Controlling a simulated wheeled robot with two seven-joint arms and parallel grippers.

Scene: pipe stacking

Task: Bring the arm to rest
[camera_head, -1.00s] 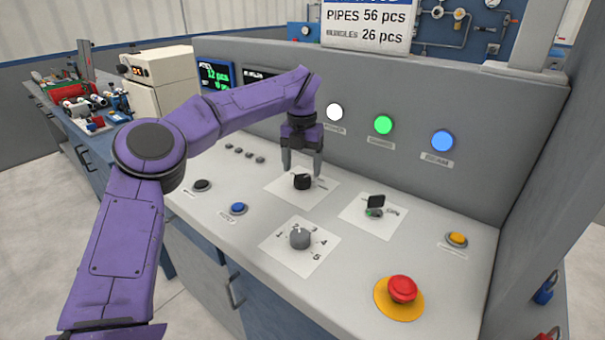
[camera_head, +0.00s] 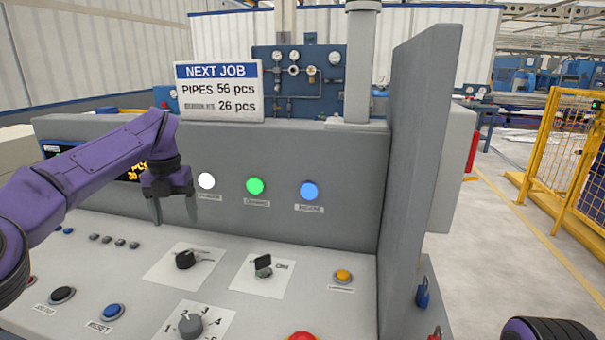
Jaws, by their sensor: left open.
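My left arm (camera_head: 85,175) comes in from the left over the grey control console. My left gripper (camera_head: 174,212) is open and empty, with its fingers pointing down. In the picture it is just above the black knob (camera_head: 185,259) on its white plate, and a gap shows between the fingertips and the knob. A purple and black piece of my right arm (camera_head: 550,330) shows at the bottom right corner. My right gripper is out of view.
The console also carries a grey numbered dial (camera_head: 190,325), a black key switch (camera_head: 263,264), a yellow button (camera_head: 343,275), a blue button (camera_head: 112,312) and a partly cut-off red button (camera_head: 302,336). A tall grey side panel (camera_head: 422,130) stands right. A yellow fence (camera_head: 560,150) is beyond open floor.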

